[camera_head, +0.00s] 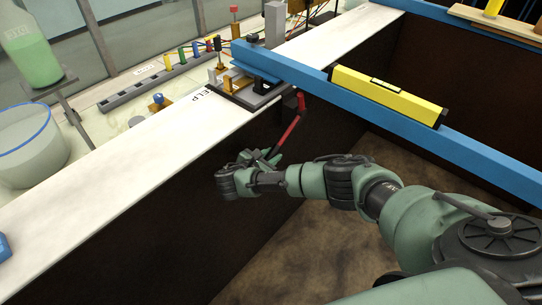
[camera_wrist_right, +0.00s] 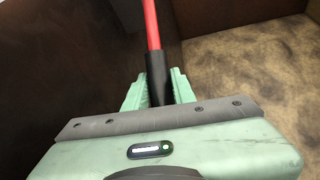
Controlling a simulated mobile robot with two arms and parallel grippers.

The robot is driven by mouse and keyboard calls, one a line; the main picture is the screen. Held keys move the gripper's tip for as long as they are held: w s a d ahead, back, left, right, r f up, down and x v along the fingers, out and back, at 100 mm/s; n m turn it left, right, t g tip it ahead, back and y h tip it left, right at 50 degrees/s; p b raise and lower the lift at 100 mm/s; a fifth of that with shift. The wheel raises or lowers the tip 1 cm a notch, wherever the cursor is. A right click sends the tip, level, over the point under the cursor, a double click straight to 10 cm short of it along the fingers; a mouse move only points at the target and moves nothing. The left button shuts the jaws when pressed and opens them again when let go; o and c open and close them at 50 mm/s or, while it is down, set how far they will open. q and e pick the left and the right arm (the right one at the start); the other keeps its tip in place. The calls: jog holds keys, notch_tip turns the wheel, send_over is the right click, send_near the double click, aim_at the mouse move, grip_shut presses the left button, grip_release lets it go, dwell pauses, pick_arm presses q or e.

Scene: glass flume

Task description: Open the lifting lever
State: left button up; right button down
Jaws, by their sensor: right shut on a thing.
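The lifting lever (camera_head: 290,132) is a red rod with a red top end and a black lower grip. It hangs tilted at the dark side wall, below the blue beam's mount. My right gripper (camera_head: 262,157) is at the lever's lower end in the head view. In the right wrist view, the red rod (camera_wrist_right: 152,25) runs down into the black grip (camera_wrist_right: 157,78), which sits between the fingers of my right gripper (camera_wrist_right: 158,88). The gripper is shut on the black grip. My left gripper is not in view.
A blue beam (camera_head: 350,105) crosses the flume and carries a yellow level (camera_head: 388,96). The brown floor below is clear.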

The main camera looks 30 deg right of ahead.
jog(key=shift+s+f, duration=0.1)
jog(key=shift+f, duration=0.05)
jog(key=c, duration=1.2)
grip_release()
jog(key=shift+o, duration=0.2)
jog(key=v, duration=0.7)
jog(key=shift+s+a+r, duration=0.15)
jog(key=shift+a+r, duration=0.05)
jog(key=shift+a, duration=0.1)
